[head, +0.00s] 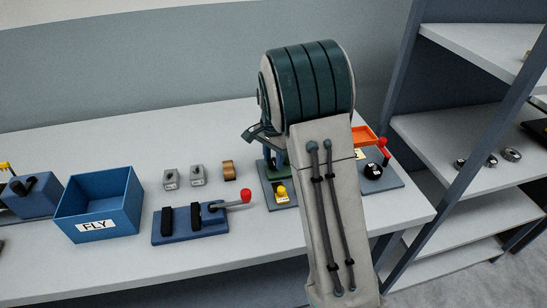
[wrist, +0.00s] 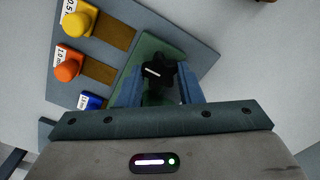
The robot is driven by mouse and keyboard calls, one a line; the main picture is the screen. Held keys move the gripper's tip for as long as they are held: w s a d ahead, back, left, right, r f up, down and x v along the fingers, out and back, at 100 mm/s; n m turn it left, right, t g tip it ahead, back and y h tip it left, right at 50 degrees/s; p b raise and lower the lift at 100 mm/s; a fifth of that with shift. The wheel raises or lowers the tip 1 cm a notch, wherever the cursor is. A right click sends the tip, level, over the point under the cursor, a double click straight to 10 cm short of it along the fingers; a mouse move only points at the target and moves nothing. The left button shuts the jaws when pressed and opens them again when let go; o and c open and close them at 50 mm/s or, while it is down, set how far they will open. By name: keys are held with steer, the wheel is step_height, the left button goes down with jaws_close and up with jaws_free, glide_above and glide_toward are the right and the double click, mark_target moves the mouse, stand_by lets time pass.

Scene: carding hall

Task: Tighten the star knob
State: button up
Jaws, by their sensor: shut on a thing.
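The star knob (wrist: 158,72) is black with a white mark on its face, seen in the wrist view on a green block (wrist: 150,50). My gripper (wrist: 160,84) has one blue-grey finger on each side of the knob and is shut on it. In the head view my arm hides the knob and most of the gripper. Next to the green block, in the wrist view, a grey plate (wrist: 197,45) carries a yellow knob (wrist: 77,20), an orange knob (wrist: 68,66) and a blue piece (wrist: 92,101), with white labels beside them.
On the bench (head: 140,275) in the head view are a blue FLY bin (head: 98,228), a blue fixture with a red-ended lever (head: 190,223), two grey blocks and a brown ring (head: 229,170). Shelves are far right.

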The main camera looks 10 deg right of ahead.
mark_target(273, 161)
steer(key=o, duration=1)
step_height(273, 161, up, 14)
steer(key=shift+f, duration=0.1)
steer(key=s+f+n+t, duration=0.1)
steer(key=s+n, duration=0.2)
steer(key=s, duration=0.6)
steer(key=s+f+n+t, duration=0.1)
steer(key=s+n, duration=0.3)
steer(key=s, duration=0.5)
steer(key=s+f+n+t, duration=0.1)
steer(key=s+n, duration=0.2)
steer(key=s, duration=0.6)
steer(key=shift+s+a+n, duration=0.1)
steer(key=shift+s+n, duration=0.25)
steer(key=shift+n, duration=0.05)
